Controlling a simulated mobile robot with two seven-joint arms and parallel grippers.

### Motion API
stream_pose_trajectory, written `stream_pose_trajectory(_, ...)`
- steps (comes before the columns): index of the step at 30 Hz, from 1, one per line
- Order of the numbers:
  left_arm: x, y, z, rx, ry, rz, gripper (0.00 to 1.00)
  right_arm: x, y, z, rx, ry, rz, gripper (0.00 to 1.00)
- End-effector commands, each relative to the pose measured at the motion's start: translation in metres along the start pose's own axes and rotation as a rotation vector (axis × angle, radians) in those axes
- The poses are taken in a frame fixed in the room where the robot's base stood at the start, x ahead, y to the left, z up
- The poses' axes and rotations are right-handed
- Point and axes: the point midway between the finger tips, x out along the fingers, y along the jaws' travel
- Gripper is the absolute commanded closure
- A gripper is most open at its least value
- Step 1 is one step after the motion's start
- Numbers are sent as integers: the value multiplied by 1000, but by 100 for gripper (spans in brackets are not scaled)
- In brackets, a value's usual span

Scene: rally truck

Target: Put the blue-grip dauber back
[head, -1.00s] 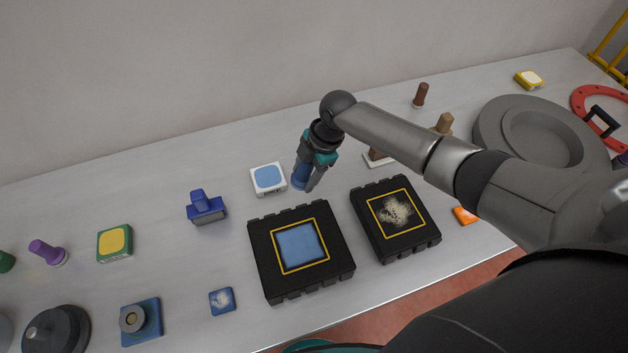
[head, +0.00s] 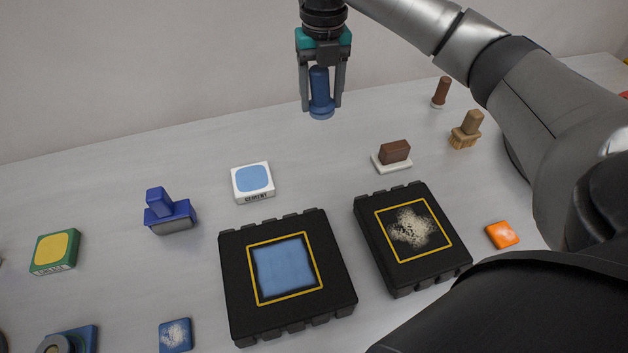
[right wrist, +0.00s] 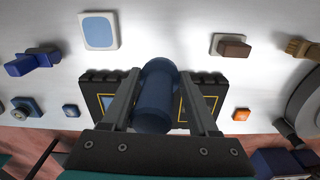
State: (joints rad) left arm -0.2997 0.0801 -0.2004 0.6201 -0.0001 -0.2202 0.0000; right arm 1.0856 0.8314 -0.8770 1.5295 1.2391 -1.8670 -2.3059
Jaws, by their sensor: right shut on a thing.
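The blue-grip dauber (head: 320,92) is upright between the fingers of my right gripper (head: 322,100), which is shut on it. It hangs in the air above the back of the table, with its wider base downward. In the right wrist view the dauber (right wrist: 156,97) shows between the two fingers and hides part of the black tiles behind it. The white cement box (head: 253,182) with a blue top stands on the table, lower left of the dauber in the head view. My left gripper is not in view.
Two black tiles lie in front: one with a blue patch (head: 232,290), one with a whitish patch (head: 450,262). A blue block brush (head: 170,215), a brown-handled block (head: 394,153), a tan brush (head: 466,130) and a brown-grip dauber (head: 441,93) stand around. The back left table is clear.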

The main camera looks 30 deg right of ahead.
Motion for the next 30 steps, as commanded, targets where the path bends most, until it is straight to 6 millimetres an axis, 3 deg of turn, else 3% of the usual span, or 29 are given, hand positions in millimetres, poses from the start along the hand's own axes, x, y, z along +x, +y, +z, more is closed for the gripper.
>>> stream_pose_trajectory(3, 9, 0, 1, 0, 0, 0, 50, -2, -6, -2, -46, -13, -6, 100)
stream_pose_trajectory(17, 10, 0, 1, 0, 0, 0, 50, -2, -7, -3, -63, -14, -8, 100)
stream_pose_trajectory(23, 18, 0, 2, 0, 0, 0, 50, 30, -8, -3, -62, -10, -9, 100)
stream_pose_trajectory(30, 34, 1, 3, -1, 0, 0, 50, 95, -8, -2, -61, -10, -10, 100)
